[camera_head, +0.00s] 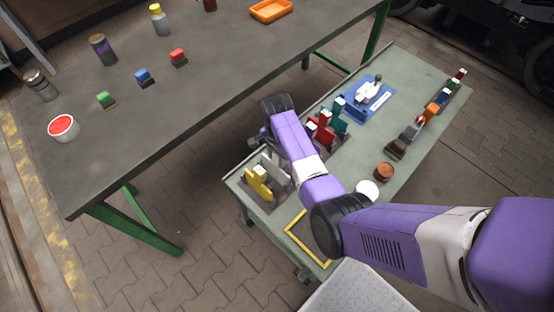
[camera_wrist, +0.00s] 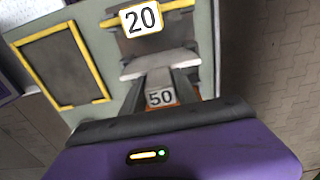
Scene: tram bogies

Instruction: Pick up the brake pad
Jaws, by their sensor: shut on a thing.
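My gripper (camera_wrist: 160,88) is low over the near left end of the trolley, its dark fingers shut on a brake pad. Between the fingers the wrist view shows an orange piece with a "50" label (camera_wrist: 160,98). A light grey piece (camera_wrist: 160,64) lies just beyond the fingers. I cannot tell which part is gripped, or whether it is clear of its holder. A yellow brake pad (camera_head: 258,182) stands beside the gripper; a "20" label (camera_wrist: 141,18) tops it in the wrist view. My arm hides part of this group in the head view.
Red pieces (camera_head: 324,130) and green pieces (camera_head: 338,108) stand farther along the trolley (camera_head: 350,150). A blue tray (camera_head: 382,98) and a row of small coloured blocks lie beyond. A yellow frame (camera_wrist: 88,60) marks the trolley top. A dark workbench (camera_head: 190,110) stands to the left.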

